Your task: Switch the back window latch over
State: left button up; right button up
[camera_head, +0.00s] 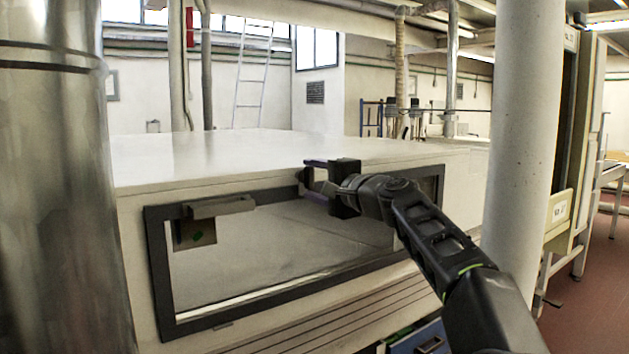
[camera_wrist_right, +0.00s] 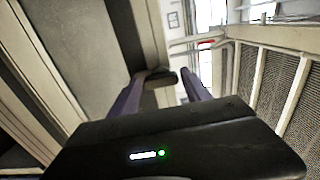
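The window (camera_head: 270,255) is a long pane in a dark frame on the side of a cream cabinet. A grey latch bar (camera_head: 222,207) lies along its top left, above a small plate with a green dot (camera_head: 195,235). My right gripper (camera_head: 312,181) is farther along the window's top edge, its purple fingers apart. In the right wrist view, a dark latch-like knob (camera_wrist_right: 160,78) shows between the open fingers (camera_wrist_right: 163,88), close to the left one; contact cannot be told. The gripper largely hides this part in the head view. My left gripper is out of view.
The cream cabinet top (camera_head: 230,155) is bare. A metal cylinder (camera_head: 60,190) stands close on the left and a white column (camera_head: 525,130) on the right. Slatted vents (camera_head: 330,315) run below the window. Red floor (camera_head: 590,290) is open at far right.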

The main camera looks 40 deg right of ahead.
jog(key=shift+o, duration=1.1)
jog(key=shift+s, duration=0.1)
jog(key=s+b, duration=0.2)
jog(key=s, duration=0.5)
jog(key=shift+s, duration=0.35)
jog(key=shift+a, duration=0.1)
